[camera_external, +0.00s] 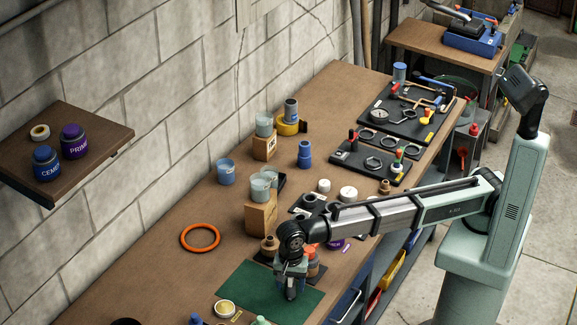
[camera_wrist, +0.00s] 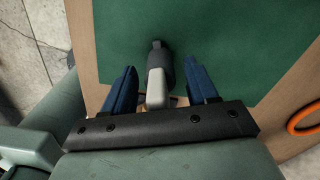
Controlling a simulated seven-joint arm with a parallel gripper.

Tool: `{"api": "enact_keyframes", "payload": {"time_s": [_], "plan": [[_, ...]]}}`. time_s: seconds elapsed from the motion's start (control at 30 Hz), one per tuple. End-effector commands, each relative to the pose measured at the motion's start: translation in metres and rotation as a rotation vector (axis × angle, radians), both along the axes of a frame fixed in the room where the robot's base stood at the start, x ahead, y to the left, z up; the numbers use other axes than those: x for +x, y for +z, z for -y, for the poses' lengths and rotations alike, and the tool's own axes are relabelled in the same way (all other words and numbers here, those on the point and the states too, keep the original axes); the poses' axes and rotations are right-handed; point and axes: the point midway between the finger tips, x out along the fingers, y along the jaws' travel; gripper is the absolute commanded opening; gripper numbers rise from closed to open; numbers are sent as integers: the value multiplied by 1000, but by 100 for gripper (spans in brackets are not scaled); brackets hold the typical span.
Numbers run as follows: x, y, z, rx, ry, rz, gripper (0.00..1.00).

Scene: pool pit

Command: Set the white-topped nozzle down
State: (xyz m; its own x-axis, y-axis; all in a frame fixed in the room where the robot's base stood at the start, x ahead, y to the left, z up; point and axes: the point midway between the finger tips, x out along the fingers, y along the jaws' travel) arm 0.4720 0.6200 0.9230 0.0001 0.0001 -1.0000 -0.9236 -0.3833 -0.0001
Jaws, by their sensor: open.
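The white-topped nozzle (camera_wrist: 156,88) shows in the wrist view, with a pale upper part and a dark grey part (camera_wrist: 163,65) beyond it. It is between the two blue fingers of my gripper (camera_wrist: 160,78), with a visible gap on each side. My gripper is open around it. The nozzle is over the green mat (camera_wrist: 235,35); whether its end touches the mat is hard to tell. In the external view my gripper (camera_external: 290,287) points down low over the green mat (camera_external: 245,293), and I cannot make out the nozzle there.
An orange ring (camera_external: 200,238) lies left of the mat. A wooden block (camera_external: 261,216) with a cup on it stands behind. A jar with an orange lid (camera_external: 312,262) is close beside my gripper. Small containers (camera_external: 225,308) sit at the mat's front. The mat's left part is clear.

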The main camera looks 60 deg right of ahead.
Motion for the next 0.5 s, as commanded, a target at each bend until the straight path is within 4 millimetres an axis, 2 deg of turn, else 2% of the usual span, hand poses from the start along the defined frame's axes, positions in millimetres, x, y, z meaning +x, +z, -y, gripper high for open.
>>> {"api": "enact_keyframes", "payload": {"time_s": [0.27, 0.5], "plan": [[0, 5, 0, 0, 0, 1, 58], [1, 37, -1, 2, 0, 1, 58]]}}
